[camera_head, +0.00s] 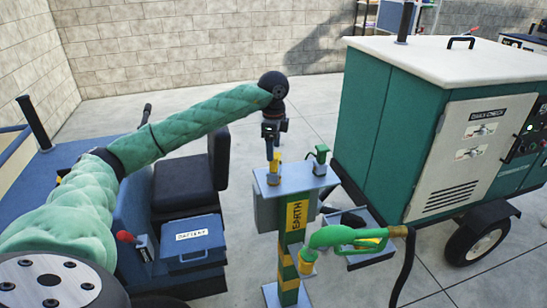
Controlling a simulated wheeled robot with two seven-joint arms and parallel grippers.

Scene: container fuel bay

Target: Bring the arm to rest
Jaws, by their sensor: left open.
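My left arm, in a green padded sleeve, reaches in from the left and bends down at a black wrist. My left gripper (270,146) points down and is open, just above the left part of the EARTH post's top plate (298,178). A small yellow piece (275,168) stands on that plate right below the gripper; I cannot tell whether they touch. A green clamp-like piece (321,160) stands on the plate's right part, apart from the gripper. My right gripper is not in view.
A green generator trailer (400,130) stands right of the post. A green fuel nozzle (340,237) with a black hose hangs beside the post. A blue vehicle with a black seat (185,190) and a BATTERY box (192,255) lies under my arm. Concrete floor behind is clear.

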